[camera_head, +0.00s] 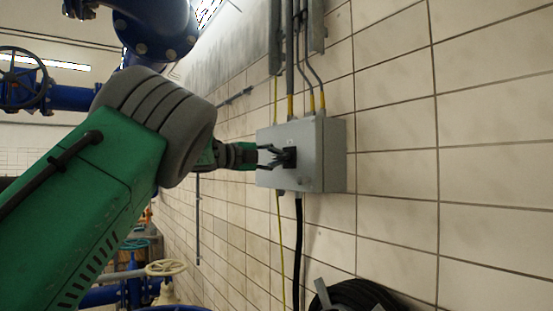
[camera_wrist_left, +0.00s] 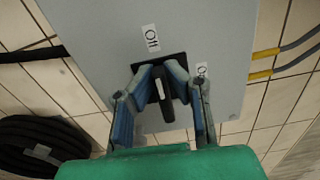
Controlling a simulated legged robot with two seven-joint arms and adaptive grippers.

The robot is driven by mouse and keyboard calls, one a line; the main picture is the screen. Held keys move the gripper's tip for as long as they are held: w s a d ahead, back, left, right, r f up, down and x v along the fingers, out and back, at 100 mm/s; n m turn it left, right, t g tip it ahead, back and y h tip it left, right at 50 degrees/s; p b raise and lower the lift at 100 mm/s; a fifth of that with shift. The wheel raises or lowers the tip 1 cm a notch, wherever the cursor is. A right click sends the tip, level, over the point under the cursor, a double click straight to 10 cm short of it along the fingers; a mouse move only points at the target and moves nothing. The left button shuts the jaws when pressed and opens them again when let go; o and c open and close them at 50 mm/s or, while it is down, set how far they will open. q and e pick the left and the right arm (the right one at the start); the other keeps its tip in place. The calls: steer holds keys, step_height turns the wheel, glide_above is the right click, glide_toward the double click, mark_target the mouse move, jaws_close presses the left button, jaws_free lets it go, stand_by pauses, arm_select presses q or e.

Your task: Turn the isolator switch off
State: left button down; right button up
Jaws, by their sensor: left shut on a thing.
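The isolator switch is a grey box (camera_head: 318,155) on the tiled wall, with a black rotary handle (camera_head: 290,157) on its front. In the left wrist view the black handle (camera_wrist_left: 167,108) stands out from a dark square plate between the blue finger pads. An "Off" label (camera_wrist_left: 151,38) is above the plate and an "On" label (camera_wrist_left: 201,70) is to its right. My left gripper (camera_head: 272,156) reaches the box from the left and is shut on the handle; its fingers also show in the left wrist view (camera_wrist_left: 163,95). I cannot tell the handle's exact setting. My right gripper is not in view.
Conduits (camera_head: 290,60) with yellow ends enter the box from above. A black cable (camera_head: 298,240) hangs below it. A coiled black hose (camera_head: 365,295) is at the bottom. Blue pipes (camera_head: 150,30) and handwheels stand at the left. The wall right of the box is clear.

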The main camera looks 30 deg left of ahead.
arm_select(q)
steer(key=shift+w+f, duration=0.1)
steer(key=shift+f, duration=0.3)
steer(key=c, duration=1.6)
jaws_free()
steer(key=shift+w+a+r, duration=0.1)
steer(key=shift+w, duration=0.05)
steer(key=shift+s+r, duration=0.15)
steer(key=shift+s, duration=0.1)
steer(key=v, duration=1.1)
steer(key=shift+a+f, duration=0.25)
steer(key=shift+s, duration=0.15)
steer(key=shift+f, duration=0.1)
